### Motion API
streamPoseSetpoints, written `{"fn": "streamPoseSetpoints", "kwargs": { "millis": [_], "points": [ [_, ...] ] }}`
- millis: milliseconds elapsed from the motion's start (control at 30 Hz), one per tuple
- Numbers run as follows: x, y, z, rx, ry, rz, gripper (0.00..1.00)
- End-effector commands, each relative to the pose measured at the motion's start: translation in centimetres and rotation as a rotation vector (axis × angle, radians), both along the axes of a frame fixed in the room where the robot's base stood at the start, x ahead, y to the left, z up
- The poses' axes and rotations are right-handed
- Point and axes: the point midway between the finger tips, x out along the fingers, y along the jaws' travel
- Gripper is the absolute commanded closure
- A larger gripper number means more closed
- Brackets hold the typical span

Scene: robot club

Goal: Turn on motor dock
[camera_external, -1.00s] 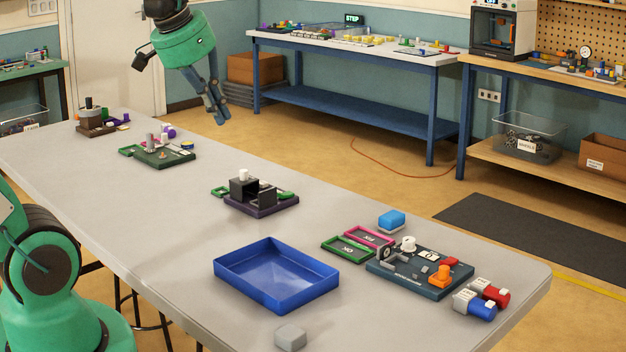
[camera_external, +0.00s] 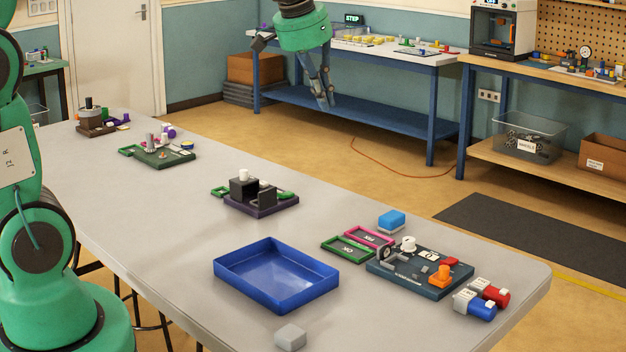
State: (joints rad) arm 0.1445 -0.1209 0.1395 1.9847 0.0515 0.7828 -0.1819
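A dark blue-grey board (camera_external: 377,278) lies at the right end of the long grey table and looks like the motor dock; its lettering is too small to read. On it are a grey wheel-like part, a white knob (camera_external: 408,243), a small white "0" tile (camera_external: 429,256) and an orange part (camera_external: 440,275). A blue motor-like cylinder (camera_external: 482,310) and a red one (camera_external: 495,295) lie at its right. My gripper (camera_external: 326,103) hangs high, well away from the board, pointing down. It appears empty; its finger gap is unclear.
A blue block (camera_external: 391,221) and grey block (camera_external: 290,337) lie nearby. A purple-based fixture (camera_external: 262,206) and green board (camera_external: 165,159) stand further left.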

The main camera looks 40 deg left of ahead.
Motion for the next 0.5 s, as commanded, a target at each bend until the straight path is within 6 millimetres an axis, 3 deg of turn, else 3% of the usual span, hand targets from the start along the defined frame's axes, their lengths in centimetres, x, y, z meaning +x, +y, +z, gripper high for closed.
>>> {"fn": "streamPoseSetpoints", "kwargs": {
  "millis": [500],
  "points": [
    [9.9,-4.9,-5.1,0.003,0.051,-0.003,1.00]
  ]
}}
